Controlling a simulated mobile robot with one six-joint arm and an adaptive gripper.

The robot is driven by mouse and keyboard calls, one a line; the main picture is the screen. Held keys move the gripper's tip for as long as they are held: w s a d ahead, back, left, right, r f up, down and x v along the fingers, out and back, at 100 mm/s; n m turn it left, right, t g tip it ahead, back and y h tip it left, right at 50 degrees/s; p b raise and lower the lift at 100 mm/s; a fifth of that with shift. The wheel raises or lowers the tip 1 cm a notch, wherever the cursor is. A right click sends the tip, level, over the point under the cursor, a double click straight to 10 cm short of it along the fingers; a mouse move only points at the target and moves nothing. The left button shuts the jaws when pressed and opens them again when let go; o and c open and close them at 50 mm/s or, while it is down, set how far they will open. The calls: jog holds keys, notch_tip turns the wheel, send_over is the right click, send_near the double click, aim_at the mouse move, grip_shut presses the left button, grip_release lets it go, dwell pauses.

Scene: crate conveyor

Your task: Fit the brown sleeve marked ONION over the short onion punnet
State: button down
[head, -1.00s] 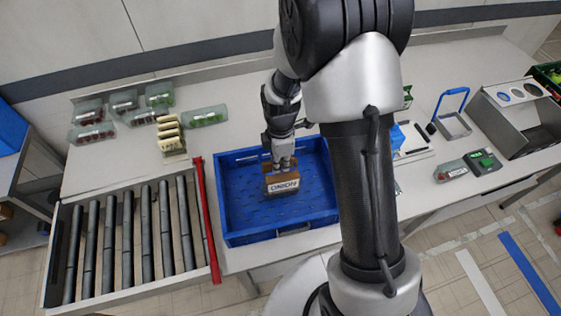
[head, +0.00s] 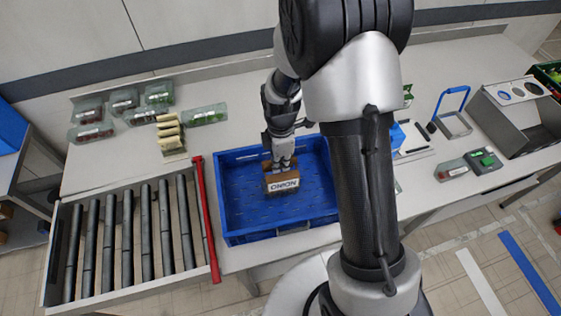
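The brown sleeve (head: 268,188), with a white label that reads ONION, is inside the blue crate (head: 229,210), near its middle. It sits slightly turned, with its label towards the camera. My gripper (head: 282,166) points down at the sleeve from behind, its fingers at the sleeve's upper part, and it appears shut on it. The fingers hide part of the sleeve's top. I cannot see an onion punnet in or under the sleeve, nor tell whether the sleeve touches the crate floor.
Several wrapped punnets (head: 92,133) and a stack of cream sleeves (head: 169,135) lie left on the table. A red bar (head: 206,220) separates the crate from the roller conveyor (head: 127,238). My arm hides the crate's right side.

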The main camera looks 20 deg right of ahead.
jog(key=shift+f+b, duration=1.05)
jog(key=shift+f, duration=0.45)
jog(key=shift+f, duration=0.2)
jog(key=shift+f+b, duration=1.05)
jog(key=shift+f, duration=0.05)
jog(key=shift+f, duration=0.1)
jog(key=shift+f+b, duration=0.65)
jog(key=shift+f, duration=0.1)
jog(key=shift+s+f, duration=0.25)
jog(key=shift+s+f, duration=0.1)
jog(key=c, duration=1.8)
grip_release()
jog(key=shift+o, duration=0.4)
jog(key=shift+f, duration=0.1)
